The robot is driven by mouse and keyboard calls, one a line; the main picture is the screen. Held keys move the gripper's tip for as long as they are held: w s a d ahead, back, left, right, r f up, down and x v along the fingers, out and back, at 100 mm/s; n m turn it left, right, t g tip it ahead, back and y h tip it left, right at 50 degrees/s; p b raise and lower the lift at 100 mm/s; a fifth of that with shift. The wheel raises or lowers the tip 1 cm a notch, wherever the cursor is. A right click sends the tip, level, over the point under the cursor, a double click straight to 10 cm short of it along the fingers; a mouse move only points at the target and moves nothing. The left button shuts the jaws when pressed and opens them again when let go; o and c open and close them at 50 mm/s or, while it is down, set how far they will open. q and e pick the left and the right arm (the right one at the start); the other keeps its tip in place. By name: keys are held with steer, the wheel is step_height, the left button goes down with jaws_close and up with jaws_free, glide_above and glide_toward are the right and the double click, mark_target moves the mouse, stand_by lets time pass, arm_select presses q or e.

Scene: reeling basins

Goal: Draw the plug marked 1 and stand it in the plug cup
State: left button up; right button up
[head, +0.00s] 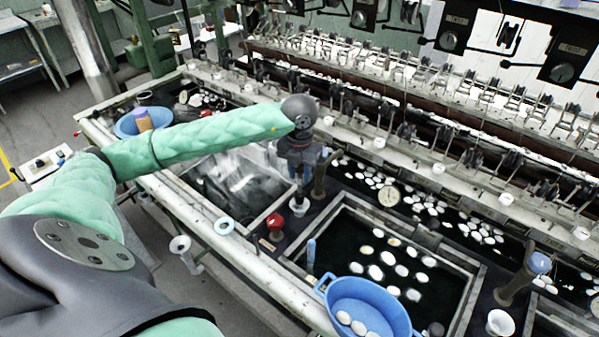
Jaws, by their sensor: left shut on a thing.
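My left gripper (301,188) points down over the ledge between two basins. It is shut on a slim dark thing, probably the plug, mostly hidden by the jaws; no number can be read. Just below the jaws is a small white cup (299,207); I cannot tell whether the held thing touches it or is inside it. A red-topped knob (275,222) stands on the ledge to the left of this cup. A pale blue-rimmed cup (223,226) is on the front rail. I cannot tell for sure which is the plug cup. My right gripper is not in view.
A brown post (320,178) stands close right of the gripper. A blue bowl (368,305) with white cocoons sits at the front of the right basin (468,290). The reeling frame runs behind.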

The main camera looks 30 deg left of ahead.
mark_target(299, 193)
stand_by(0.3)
arm_select(q)
steer(key=shift+b, duration=0.8)
stand_by(0.5)
steer(key=shift+f+b, duration=2.25)
steer(key=shift+b, duration=0.05)
stand_by(1.6)
steer(key=o, duration=0.9)
